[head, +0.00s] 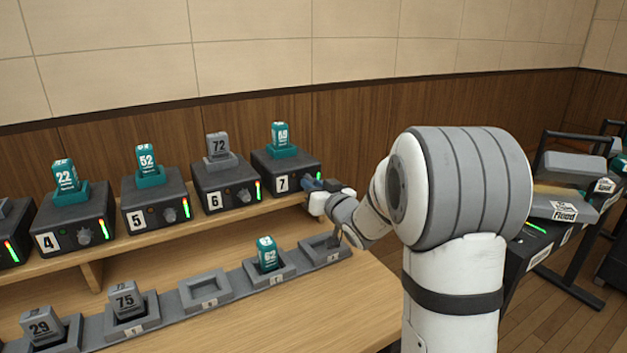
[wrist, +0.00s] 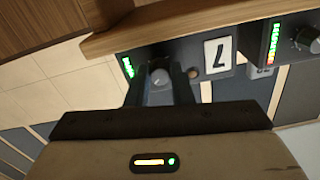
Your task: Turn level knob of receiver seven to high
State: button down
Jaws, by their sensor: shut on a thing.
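Receiver seven (head: 283,165) is a dark box on the wooden shelf, with a white "7" label and a teal unit marked 69 in its top. It also shows upside down in the wrist view, with its label (wrist: 217,55). My gripper (head: 318,188) is at the right part of its front and hides the knob in the head view. In the wrist view, the grey level knob (wrist: 160,77) sits between the two dark fingers of my gripper (wrist: 160,80), which are shut on it. A green light bar (wrist: 128,67) is lit beside the knob. The knob's exact pointer angle is hard to tell.
Receiver six (head: 222,185) stands close to the left, with its own knob (wrist: 308,39) near my fingers' side in the wrist view. Receivers five (head: 157,200) and four (head: 75,222) stand farther left. A charging rail (head: 205,290) with several slots lies below on the table.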

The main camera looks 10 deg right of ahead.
jog(key=shift+a+r+m+p, duration=0.1)
jog(key=shift+m+p, duration=3.8)
jog(key=shift+m, duration=4.1)
jog(key=c, duration=1.3)
grip_release()
jog(key=shift+v, duration=3.95)
jog(key=shift+r, duration=0.1)
